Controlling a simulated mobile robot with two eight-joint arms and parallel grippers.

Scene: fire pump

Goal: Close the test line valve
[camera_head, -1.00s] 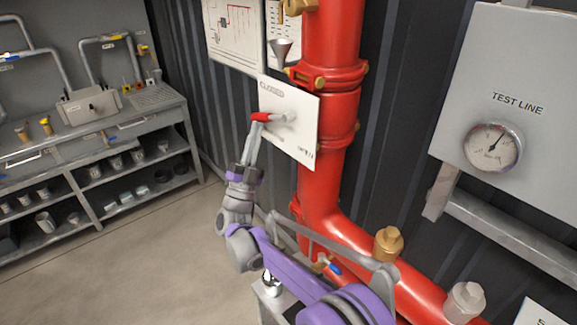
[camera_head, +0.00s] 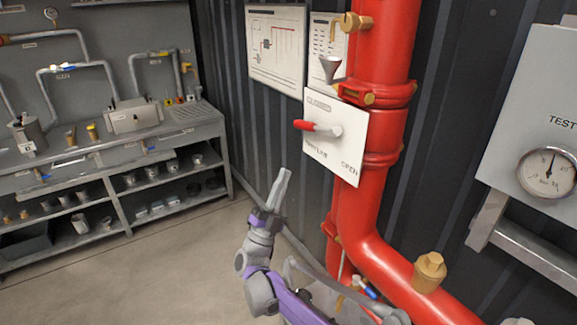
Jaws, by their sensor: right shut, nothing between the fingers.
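The test line valve has a lever with a red grip (camera_head: 308,126) and a grey hub (camera_head: 334,131), set on a white plate (camera_head: 350,152). The plate reads CLOSED at the top and OPEN at the lower right. The lever points left from the hub, below the CLOSED word. My right gripper (camera_head: 282,174) is below and left of the lever, apart from it. Its fingers are together, point up and hold nothing. My left gripper is not in view.
A large red pipe (camera_head: 384,135) runs behind the plate and bends toward the lower right. A gauge (camera_head: 547,172) sits on a grey panel at right. A workbench (camera_head: 180,125) stands at left. Floor between bench and pipe is clear.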

